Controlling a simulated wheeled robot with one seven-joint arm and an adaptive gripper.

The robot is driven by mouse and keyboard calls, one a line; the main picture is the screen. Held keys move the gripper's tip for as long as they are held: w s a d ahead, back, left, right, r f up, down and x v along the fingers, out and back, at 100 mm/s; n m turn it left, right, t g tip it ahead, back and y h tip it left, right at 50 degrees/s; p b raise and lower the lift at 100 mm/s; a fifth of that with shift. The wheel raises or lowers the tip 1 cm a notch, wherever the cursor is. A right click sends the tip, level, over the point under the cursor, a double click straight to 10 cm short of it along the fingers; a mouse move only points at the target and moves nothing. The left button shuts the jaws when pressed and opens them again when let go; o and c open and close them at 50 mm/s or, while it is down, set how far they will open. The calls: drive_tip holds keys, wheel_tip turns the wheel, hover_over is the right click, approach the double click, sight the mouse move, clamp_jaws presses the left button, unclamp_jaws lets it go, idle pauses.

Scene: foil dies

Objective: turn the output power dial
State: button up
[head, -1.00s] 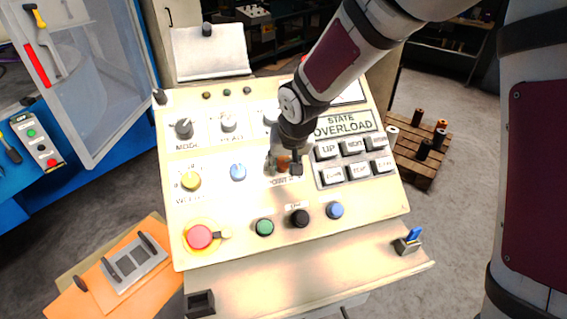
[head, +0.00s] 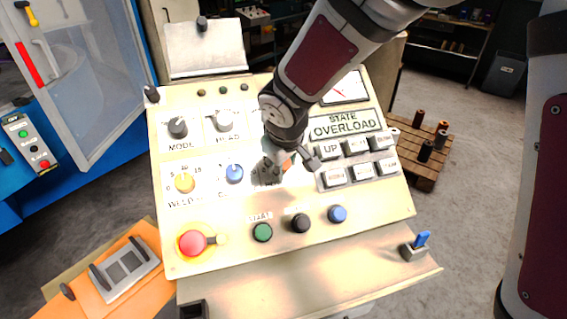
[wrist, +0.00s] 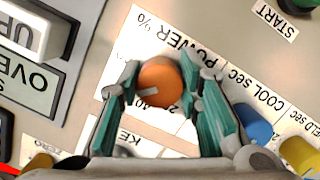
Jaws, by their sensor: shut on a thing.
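The output power dial (wrist: 160,84) is a round orange knob on a white scale plate marked POWER and % in the wrist view. A pale pointer mark on it points to the lower left, near printed numbers that the fingers partly cover. My gripper (wrist: 160,76) has its green-padded fingers on either side of the dial and is shut on it. In the head view my gripper (head: 288,166) is at the middle of the sloped cream control panel (head: 225,262), and the arm and fingers mostly hide the dial there.
A blue knob (head: 234,174) and a yellow knob (head: 185,183) sit left of my gripper. Grey push buttons (head: 335,177) are close on its right. Green (head: 262,232), black (head: 300,223) and blue (head: 337,214) buttons and a red mushroom button (head: 193,243) lie below.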

idle(0.5)
drive_tip(key=o, duration=1.1)
drive_tip(key=shift+o, duration=0.2)
drive_tip(key=v, duration=1.2)
drive_tip(key=s+d+r+m, duration=0.45)
drive_tip(key=s+d, duration=0.35)
drive_tip(key=d, duration=0.5)
drive_tip(key=s+d+m, duration=0.4)
drive_tip(key=s+d, duration=0.2)
drive_tip(key=s, duration=0.6)
drive_tip(key=shift+d+r, duration=0.15)
drive_tip(key=shift+d, duration=0.1)
